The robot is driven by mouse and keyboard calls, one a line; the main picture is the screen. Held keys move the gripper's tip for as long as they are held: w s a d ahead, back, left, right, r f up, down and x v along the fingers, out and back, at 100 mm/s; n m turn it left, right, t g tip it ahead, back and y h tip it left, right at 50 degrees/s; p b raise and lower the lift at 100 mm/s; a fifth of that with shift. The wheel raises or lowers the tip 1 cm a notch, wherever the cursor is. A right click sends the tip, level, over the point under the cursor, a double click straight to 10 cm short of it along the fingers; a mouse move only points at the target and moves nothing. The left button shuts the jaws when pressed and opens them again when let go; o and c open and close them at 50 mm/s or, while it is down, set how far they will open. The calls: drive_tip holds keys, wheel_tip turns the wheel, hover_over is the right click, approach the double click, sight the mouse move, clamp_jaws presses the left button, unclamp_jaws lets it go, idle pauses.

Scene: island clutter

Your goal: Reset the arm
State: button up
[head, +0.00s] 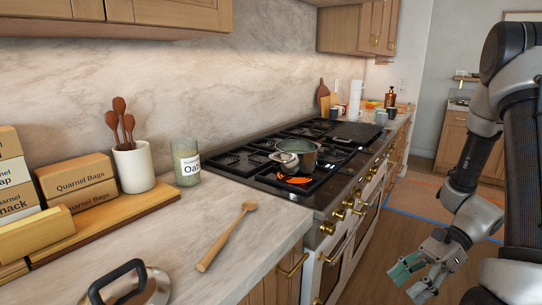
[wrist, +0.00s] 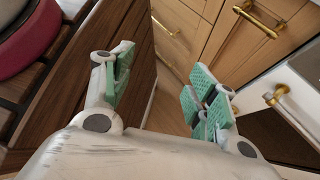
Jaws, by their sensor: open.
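My gripper (head: 416,276) hangs at the lower right in the head view, beside the range and over the floor. Its green-padded fingers are apart, with nothing between them. In the wrist view the open gripper (wrist: 160,88) points at wooden drawer fronts (wrist: 230,42) with brass handles. My arm comes down from the upper right in the head view, its elbow folded.
A range (head: 330,195) with brass knobs holds a steel pot (head: 297,158) above a glowing orange spot. Wooden slats (wrist: 88,72) flank my gripper on the left.

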drive_tip(key=s+d+r+n+t+h, duration=0.2)
drive_tip(key=r+n+h, duration=0.3)
drive_tip(key=r+n, duration=0.4)
drive_tip(key=s+d+r+n+t+h, duration=0.2)
drive_tip(key=s+r+n+t+h, duration=0.2)
drive_tip(key=r+n, duration=0.5)
wheel_tip(320, 180, up, 6)
drive_tip(key=shift+r+t+h, duration=0.1)
drive_tip(key=shift+t+h, duration=0.6)
drive_tip(key=shift+t, duration=0.1)
